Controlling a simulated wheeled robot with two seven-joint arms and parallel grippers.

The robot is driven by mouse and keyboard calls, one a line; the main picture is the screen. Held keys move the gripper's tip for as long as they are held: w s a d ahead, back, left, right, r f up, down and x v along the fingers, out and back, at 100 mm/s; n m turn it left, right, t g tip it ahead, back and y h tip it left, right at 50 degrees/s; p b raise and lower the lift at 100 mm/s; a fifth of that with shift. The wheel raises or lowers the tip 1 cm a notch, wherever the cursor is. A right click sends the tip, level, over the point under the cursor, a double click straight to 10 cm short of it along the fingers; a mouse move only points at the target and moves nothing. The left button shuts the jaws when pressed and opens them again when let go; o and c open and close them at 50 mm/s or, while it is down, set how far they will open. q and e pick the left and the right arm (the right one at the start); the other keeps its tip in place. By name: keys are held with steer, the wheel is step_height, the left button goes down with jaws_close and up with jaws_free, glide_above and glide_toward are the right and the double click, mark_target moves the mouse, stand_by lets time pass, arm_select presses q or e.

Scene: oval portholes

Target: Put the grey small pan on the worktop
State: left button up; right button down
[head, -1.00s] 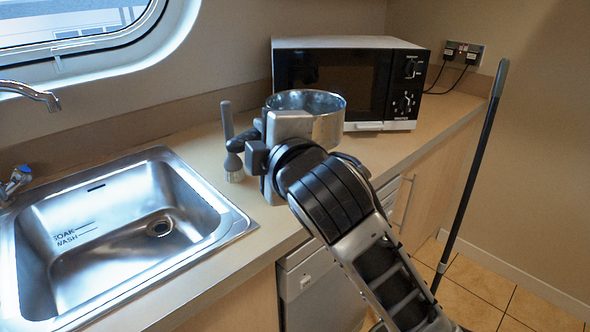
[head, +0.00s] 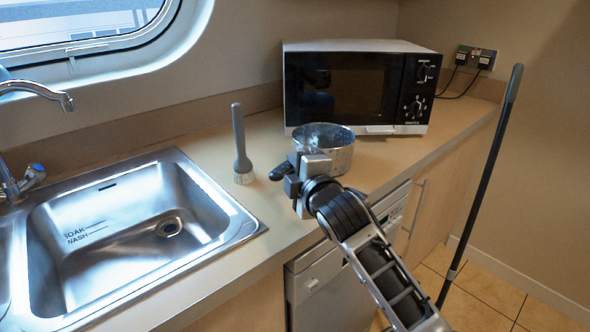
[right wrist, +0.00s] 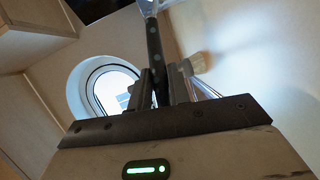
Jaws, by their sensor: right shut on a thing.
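The grey small pan (head: 336,158) is in the head view, upright, in front of the microwave and low over the worktop (head: 385,160). I cannot tell whether its base touches the worktop, as my gripper hides part of it. My right gripper (head: 306,172) is shut on the pan's black handle (head: 282,170). In the right wrist view the riveted handle (right wrist: 154,45) stands between the two fingers of my right gripper (right wrist: 161,85). My left gripper is not in view.
A grey-handled brush (head: 241,150) stands left of the pan, by the steel sink (head: 225,232) with its tap (head: 35,90). The microwave (head: 360,85) stands behind. A long pole (head: 485,180) leans at the right. The worktop right of the pan is clear.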

steer(key=shift+r, duration=0.1)
stand_by(0.3)
steer(key=c, duration=1.6)
jaws_free()
steer(key=shift+f, duration=0.45)
steer(key=o, duration=0.3)
steer(key=shift+r, duration=0.1)
steer(key=shift+r, duration=0.2)
steer(key=v, duration=1.2)
steer(key=s+d+f+m+g, duration=0.2)
steer(key=s+f+m, duration=0.6)
steer(key=f, duration=0.6)
steer(key=s+d+f+m+g+h, duration=0.1)
steer(key=s+d+f+m+g, duration=0.2)
steer(key=s+f+m, duration=0.6)
steer(key=s+f, duration=0.3)
steer(key=f, duration=0.1)
steer(key=shift+s+d+f, duration=0.3)
steer(key=shift+d+f, duration=0.05)
